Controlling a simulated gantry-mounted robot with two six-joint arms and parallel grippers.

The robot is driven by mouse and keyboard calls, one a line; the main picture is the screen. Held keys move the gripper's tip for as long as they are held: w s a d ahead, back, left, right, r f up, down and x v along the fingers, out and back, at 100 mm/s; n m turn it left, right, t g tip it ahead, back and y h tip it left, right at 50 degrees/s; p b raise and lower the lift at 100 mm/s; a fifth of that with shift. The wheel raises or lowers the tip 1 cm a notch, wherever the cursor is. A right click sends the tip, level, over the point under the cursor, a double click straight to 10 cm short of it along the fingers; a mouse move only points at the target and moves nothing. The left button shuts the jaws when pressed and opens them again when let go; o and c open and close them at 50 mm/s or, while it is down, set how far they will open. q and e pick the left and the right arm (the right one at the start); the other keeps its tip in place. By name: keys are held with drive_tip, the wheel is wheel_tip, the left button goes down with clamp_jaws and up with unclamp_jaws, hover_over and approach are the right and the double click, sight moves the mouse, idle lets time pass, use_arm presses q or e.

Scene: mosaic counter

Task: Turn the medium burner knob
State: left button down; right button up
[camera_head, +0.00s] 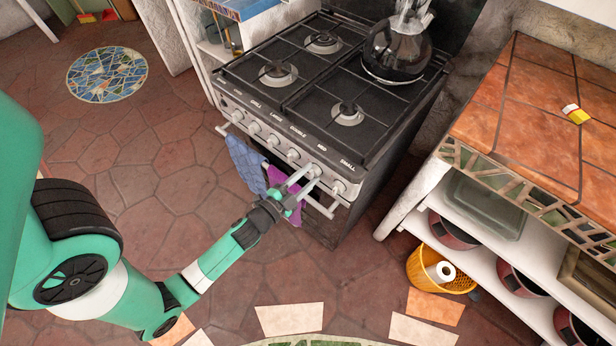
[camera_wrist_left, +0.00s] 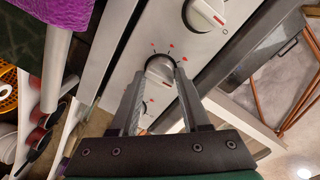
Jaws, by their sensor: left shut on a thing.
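The black stove has a silver front panel (camera_head: 285,148) with a row of knobs under printed labels. The medium burner knob (camera_head: 314,170) is the one by the "MED" label, second from the right end. My left gripper (camera_head: 303,178) reaches it from the front, with its fingers around the knob. In the left wrist view the round knob (camera_wrist_left: 160,69) sits between the two fingertips (camera_wrist_left: 160,82), shut on its sides. Small red marks surround it on the panel. Its lower part is hidden by the fingers. My right gripper is not in view.
The small burner knob (camera_head: 338,187) is close on the right. A neighbouring knob (camera_wrist_left: 207,13) shows in the wrist view. Blue (camera_head: 246,163) and purple (camera_head: 283,192) towels hang on the oven rail below. A tiled counter (camera_head: 545,100) is right.

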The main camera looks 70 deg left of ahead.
use_arm(q)
drive_tip(key=shift+m, duration=0.5)
drive_tip(key=shift+c, duration=2)
unclamp_jaws()
drive_tip(key=b+v, duration=0.2)
drive_tip(key=v, duration=0.9)
drive_tip(key=shift+s+d, duration=0.15)
drive_tip(key=shift+s, duration=0.1)
drive_tip(key=shift+r, duration=0.15)
